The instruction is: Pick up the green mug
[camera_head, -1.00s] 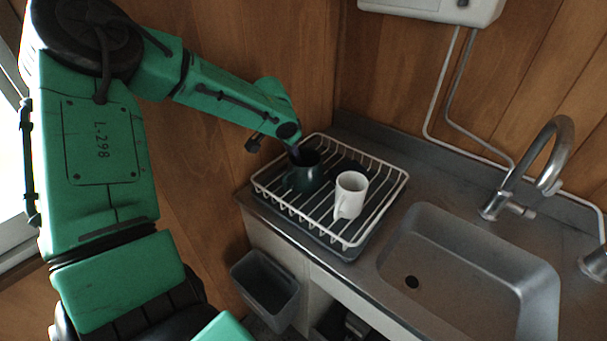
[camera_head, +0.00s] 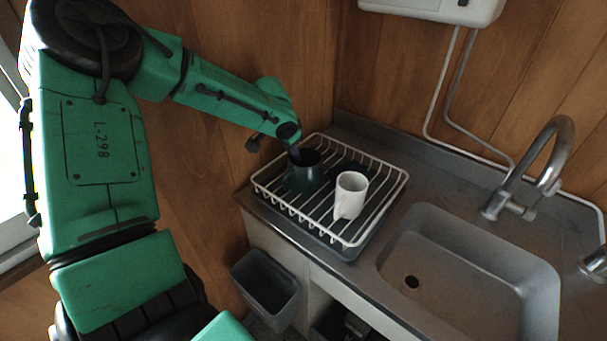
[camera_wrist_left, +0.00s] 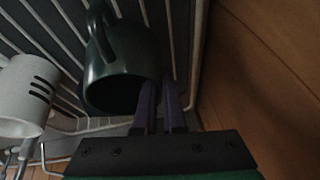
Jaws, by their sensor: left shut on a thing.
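The dark green mug (camera_head: 304,174) stands in the white wire dish rack (camera_head: 375,218), near its back left corner. It also shows in the left wrist view (camera_wrist_left: 121,62), with its handle toward the top of that picture. My left gripper (camera_head: 297,155) reaches down to the mug's rim from the left. In the left wrist view its two purple-grey fingers (camera_wrist_left: 159,105) are close together at the mug's wall, and they are shut on it. The fingertips are partly hidden by the mug. My right gripper is not in view.
A white mug (camera_head: 350,194) stands in the rack close to the green mug's right. The sink (camera_head: 470,265) and tap (camera_head: 540,170) are to the right. Wooden walls (camera_head: 250,45) rise close behind the rack.

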